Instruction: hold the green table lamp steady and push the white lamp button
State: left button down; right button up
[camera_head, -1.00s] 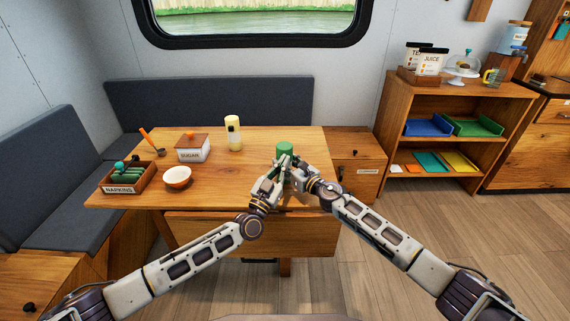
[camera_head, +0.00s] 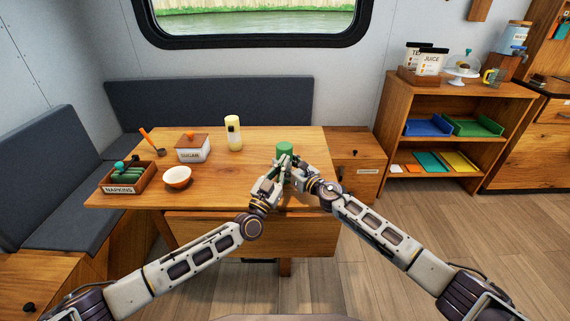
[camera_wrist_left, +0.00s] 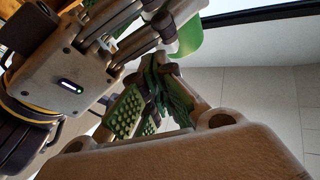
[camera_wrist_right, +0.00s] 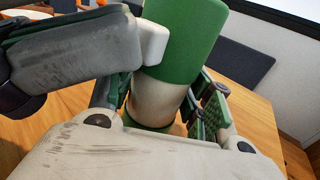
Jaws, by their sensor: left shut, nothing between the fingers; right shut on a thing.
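The green table lamp (camera_head: 285,149) stands upright near the table's front right edge; grippers hide its lower part. In the right wrist view its green top and pale body (camera_wrist_right: 157,101) show large. My right gripper (camera_head: 294,169) is shut around the pale body, one finger on each side. My left gripper (camera_head: 282,165) is shut and empty, close to the lamp's left side. In the right wrist view a white block, apparently the lamp button (camera_wrist_right: 152,41), lies against the green top by the left gripper's fingers. I cannot tell whether it is pressed in.
A wooden cabinet (camera_head: 352,158) stands right of the table. The two grippers are close together.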

pick_arm(q)
jog(key=shift+w, duration=0.45)
dwell(0.3)
jog(key=shift+s, duration=0.5)
dwell(0.4)
jog(key=shift+s, duration=2.95)
pick_arm(e)
jog(key=o, duration=1.4)
jog(key=shift+c, duration=0.2)
jog(key=shift+d, duration=0.1)
jog(key=shift+v, duration=5.95)
pick_arm(q)
jog(key=shift+d, duration=0.1)
pick_arm(e)
jog(key=shift+s, duration=0.15)
